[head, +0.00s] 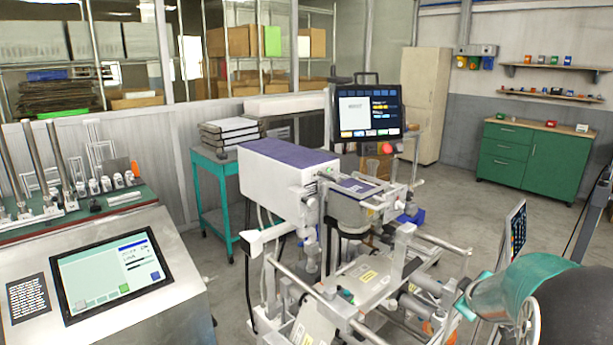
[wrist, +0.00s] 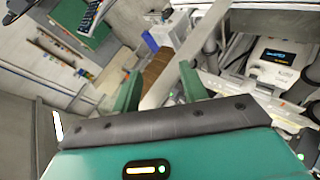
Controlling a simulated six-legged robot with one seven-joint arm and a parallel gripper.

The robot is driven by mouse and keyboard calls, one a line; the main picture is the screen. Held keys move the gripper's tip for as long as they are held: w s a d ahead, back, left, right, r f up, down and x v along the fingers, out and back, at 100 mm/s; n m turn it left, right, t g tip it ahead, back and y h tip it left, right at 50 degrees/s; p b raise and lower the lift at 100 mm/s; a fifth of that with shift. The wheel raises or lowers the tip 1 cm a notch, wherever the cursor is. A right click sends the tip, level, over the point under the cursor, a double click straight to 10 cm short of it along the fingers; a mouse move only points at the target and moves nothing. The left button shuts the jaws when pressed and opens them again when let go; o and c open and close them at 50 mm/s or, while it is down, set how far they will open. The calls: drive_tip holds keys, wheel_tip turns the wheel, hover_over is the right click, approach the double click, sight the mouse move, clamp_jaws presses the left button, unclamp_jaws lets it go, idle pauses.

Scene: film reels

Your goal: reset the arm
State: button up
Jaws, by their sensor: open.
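My gripper (wrist: 160,82) shows in the wrist view, with two green fingers standing apart beyond a dark padded edge and a teal housing. It is open, and I see nothing held between the fingers. Behind the gap are a pale bar and a brown surface, and I cannot tell how far off they are. The wrist view is strongly tilted. In the head view I cannot make out the gripper's fingers.
A large machine with a white and purple housing (head: 283,160) and metal rods fills the middle. A console with a touchscreen (head: 113,275) stands at left. A teal cart (head: 212,195) is behind. A green cabinet (head: 535,160) stands at the back right, with bare floor before it.

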drive_tip(key=s+a+r+m+g+y, duration=0.1)
drive_tip(key=s+a+r, duration=0.25)
drive_tip(key=a, duration=0.25)
drive_tip(key=s+a+r+m, duration=0.2)
drive_tip(key=s+a+r, duration=0.15)
drive_tip(key=a, duration=0.25)
drive_tip(key=s+a+r+m+g+y, duration=0.1)
drive_tip(key=s+a+r, duration=0.1)
drive_tip(key=s+a, duration=0.35)
drive_tip(key=s+a+m+g+y, duration=0.2)
drive_tip(key=s+a+y, duration=0.1)
drive_tip(key=s+a, duration=0.9)
drive_tip(key=s, duration=0.3)
drive_tip(key=shift+s, duration=0.2)
drive_tip(key=shift+a, duration=0.1)
